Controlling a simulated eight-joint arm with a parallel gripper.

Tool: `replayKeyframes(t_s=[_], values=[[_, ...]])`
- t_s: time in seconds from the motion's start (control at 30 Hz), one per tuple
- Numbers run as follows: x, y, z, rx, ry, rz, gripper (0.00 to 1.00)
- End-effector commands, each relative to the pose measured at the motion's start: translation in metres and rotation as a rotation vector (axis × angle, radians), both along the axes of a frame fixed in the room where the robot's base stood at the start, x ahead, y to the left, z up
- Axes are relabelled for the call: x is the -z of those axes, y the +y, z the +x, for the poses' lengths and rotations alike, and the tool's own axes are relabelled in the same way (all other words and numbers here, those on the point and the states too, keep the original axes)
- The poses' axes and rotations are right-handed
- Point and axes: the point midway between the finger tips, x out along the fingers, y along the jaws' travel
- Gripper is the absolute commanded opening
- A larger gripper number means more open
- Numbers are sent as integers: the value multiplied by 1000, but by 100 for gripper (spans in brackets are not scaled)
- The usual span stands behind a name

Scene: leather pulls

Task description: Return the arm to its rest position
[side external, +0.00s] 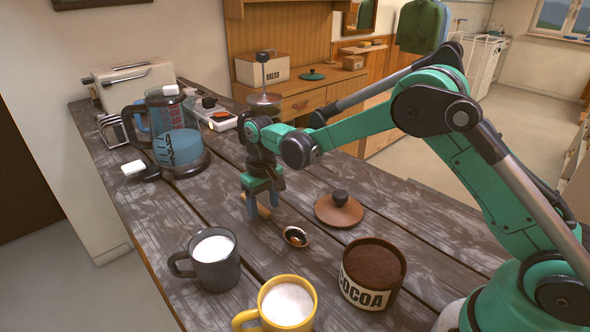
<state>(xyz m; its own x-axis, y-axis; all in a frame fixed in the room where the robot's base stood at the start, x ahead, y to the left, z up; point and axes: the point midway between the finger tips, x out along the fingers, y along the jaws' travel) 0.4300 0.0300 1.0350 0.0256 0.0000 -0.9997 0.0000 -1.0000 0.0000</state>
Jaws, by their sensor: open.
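My arm is teal and grey and reaches in from the right over the wooden counter (180,222). My gripper (263,206) points down, low over the middle of the counter, with its two fingers apart. A scoop (295,237) with a dark metal bowl lies on the counter, just right of and nearer than the gripper. A short wooden handle shows at the fingertips and seems to belong to the scoop. I cannot tell whether the fingers touch it.
A brown lid (338,210), an open cocoa tub (372,273), a grey mug (213,260) and a yellow mug (287,302) stand around the gripper's near and right sides.

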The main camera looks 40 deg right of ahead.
Motion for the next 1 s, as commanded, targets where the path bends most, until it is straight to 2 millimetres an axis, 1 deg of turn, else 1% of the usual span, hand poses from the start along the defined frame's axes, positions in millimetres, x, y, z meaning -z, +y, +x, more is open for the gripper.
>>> replayKeyframes(t_s=[0.07, 0.3, 0.4, 0.47, 0.57, 0.67, 0.8, 0.9, 1.0], values=[[-7, 0, 0, 0, 0, 0, 57], [-42, 0, -1, 0, 0, 0, 57], [-53, 0, -2, 0, -3, 0, 57], [-60, -1, -4, 0, -13, 1, 57], [-77, -4, -12, 1, -50, 3, 57], [-100, -8, -28, 1, -112, 6, 57], [-127, -14, -57, 1, -215, 10, 57], [-139, -18, -81, 1, -287, 10, 57], [-146, -22, -105, 1, -361, 10, 57]])
